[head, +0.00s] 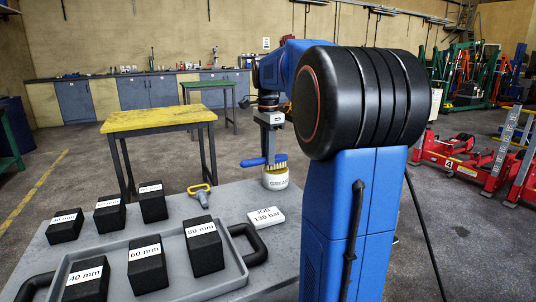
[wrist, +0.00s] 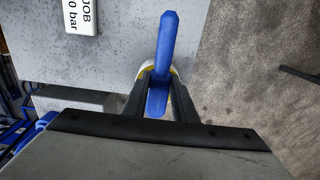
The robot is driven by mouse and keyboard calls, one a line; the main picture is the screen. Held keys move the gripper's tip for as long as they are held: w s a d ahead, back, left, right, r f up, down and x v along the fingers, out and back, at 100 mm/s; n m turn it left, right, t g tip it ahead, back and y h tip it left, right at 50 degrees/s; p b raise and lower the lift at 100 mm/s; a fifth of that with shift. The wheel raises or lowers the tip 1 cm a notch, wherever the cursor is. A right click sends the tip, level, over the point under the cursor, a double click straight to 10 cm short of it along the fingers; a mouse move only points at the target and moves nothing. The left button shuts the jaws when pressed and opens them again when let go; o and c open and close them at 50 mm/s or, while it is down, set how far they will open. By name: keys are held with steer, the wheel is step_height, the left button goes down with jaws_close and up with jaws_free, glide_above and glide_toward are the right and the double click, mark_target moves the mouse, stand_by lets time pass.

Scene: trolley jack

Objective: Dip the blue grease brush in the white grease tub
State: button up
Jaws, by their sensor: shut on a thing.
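The blue grease brush (head: 254,162) is held with its handle level and its pale bristles pointing down at the white grease tub (head: 275,182). The bristles are at the tub's mouth; I cannot tell how deep they reach. The tub stands upright near the far right edge of the grey table. My gripper (head: 269,150) is above the tub, shut on the brush. In the wrist view my gripper (wrist: 160,76) has a finger on each side of the blue brush (wrist: 168,36). The tub (wrist: 174,72) is mostly hidden there.
A white "JOB 130 bar" block (head: 265,218) and a grey fitting with a yellow handle (head: 201,194) lie near the tub. Several black labelled blocks stand left, some in a grey tray (head: 225,286). A yellow-topped table (head: 158,118) stands behind.

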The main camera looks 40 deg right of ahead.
steer(key=shift+f, duration=0.45)
stand_by(1.3)
steer(key=shift+r, duration=3.55)
